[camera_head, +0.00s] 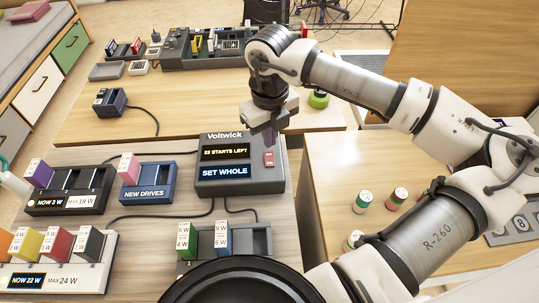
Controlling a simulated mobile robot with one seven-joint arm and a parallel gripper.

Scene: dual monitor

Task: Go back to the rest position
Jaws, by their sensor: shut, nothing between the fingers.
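My gripper (271,138) hangs pointing down at the end of my arm, which reaches in from the right. Its fingers are shut with nothing between them. They are in front of or above the dark Voltwick box (240,182), near its red switch (269,159); I cannot tell whether they touch it. The box's screens read "22 STARTS LEFT" and "SET WHOLE".
A grey rack (258,243) is in front of the box. Small cylinders (397,198) stand on the right table.

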